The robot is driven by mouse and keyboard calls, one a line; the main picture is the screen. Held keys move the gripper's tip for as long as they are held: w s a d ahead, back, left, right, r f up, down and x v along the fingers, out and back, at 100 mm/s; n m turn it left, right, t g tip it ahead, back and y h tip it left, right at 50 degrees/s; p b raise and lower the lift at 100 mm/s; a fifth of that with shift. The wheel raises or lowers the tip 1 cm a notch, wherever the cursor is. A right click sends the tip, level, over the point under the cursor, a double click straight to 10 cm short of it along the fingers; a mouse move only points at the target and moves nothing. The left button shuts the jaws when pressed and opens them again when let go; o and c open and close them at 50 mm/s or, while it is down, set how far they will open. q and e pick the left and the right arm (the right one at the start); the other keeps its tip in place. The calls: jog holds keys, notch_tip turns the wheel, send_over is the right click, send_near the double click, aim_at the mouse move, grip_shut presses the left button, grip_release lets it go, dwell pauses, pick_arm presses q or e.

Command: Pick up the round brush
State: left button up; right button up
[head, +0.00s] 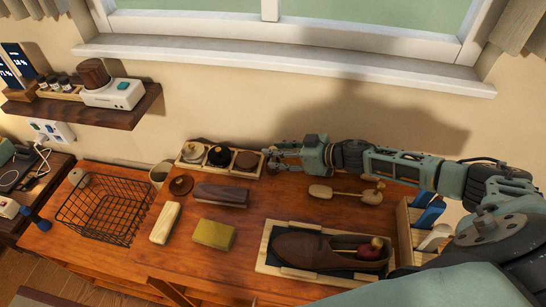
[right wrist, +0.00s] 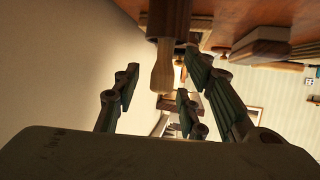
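A round dark brown piece with a knob (head: 181,185), which looks like the round brush, lies on the wooden table left of the dark block brush (head: 221,194); I cannot confirm its bristles. My right gripper (head: 272,158) is by the right end of the light wooden tray (head: 181,164), to the right of the round piece and apart from it. In the right wrist view the fingers (right wrist: 158,98) are spread with nothing held. A pale wooden handle-like part (right wrist: 163,72) shows between them, seemingly beyond the tips. My left gripper is out of view.
The tray holds several round items. A yellow block (head: 213,234), a pale block (head: 165,222) and a wire basket (head: 105,213) are to the left. A shoe (head: 310,251) and a wooden shoe-tree-like piece (head: 345,193) are to the right. The wall is close behind.

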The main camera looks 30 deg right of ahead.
grip_shut()
dwell(0.4)
jog(key=s+d+r+b, duration=0.4)
jog(key=s+d+r, duration=0.1)
jog(key=s+r, duration=0.5)
jog(key=shift+d+r+b, duration=0.2)
jog(key=shift+r+b, duration=0.15)
jog(key=shift+r, duration=0.05)
dwell(0.4)
